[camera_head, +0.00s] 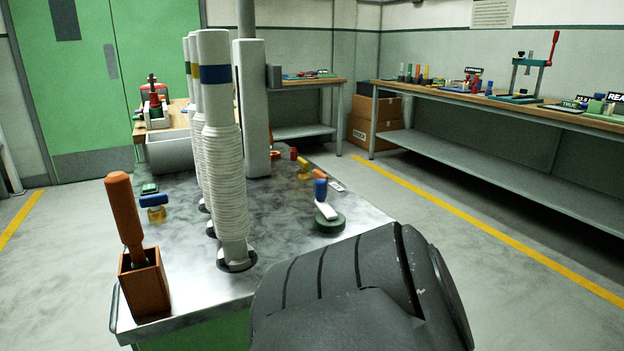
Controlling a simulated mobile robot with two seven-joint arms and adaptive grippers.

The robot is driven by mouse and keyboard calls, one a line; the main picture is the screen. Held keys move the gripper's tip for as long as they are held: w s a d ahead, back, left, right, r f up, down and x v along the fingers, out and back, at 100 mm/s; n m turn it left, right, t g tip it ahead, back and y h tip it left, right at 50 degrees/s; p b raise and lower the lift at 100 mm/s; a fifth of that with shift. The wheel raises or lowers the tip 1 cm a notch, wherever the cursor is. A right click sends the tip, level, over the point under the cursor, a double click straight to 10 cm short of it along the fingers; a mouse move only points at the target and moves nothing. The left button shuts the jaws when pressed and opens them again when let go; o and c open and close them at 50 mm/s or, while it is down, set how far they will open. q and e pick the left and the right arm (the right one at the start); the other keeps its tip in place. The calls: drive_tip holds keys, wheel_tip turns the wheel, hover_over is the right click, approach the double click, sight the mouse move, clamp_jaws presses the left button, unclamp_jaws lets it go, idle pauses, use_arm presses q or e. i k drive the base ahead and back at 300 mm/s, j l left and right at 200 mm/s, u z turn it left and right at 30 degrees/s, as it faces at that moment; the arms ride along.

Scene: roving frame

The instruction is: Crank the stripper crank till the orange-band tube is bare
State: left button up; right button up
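A row of tall white tubes stands on the metal-topped cart (290,225), each with ringed white layers on its lower part. The nearest has a blue band (215,74). Behind it is a tube with a yellow-orange band (197,94), mostly hidden by the nearest one; its bare length cannot be judged. The farthest shows a green band (187,67). A small crank-like piece with a blue knob (321,189) and white arm stands on a dark green disc at the cart's right side. I cannot tell which piece is the stripper crank. Neither gripper shows.
A brown box (146,286) holding an orange-handled tool (124,212) stands at the cart's near left corner. A thick white post (251,110) rises behind the tubes. A long bench (480,100) lines the right wall. The floor between is clear. My dark body part fills the bottom middle.

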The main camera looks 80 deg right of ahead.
sight(321, 185)
drive_tip(key=k+l+z, duration=0.15)
drive_tip(key=z, duration=0.2)
drive_tip(key=k+l+z, duration=0.45)
drive_tip(key=z, duration=0.25)
drive_tip(key=l, duration=0.1)
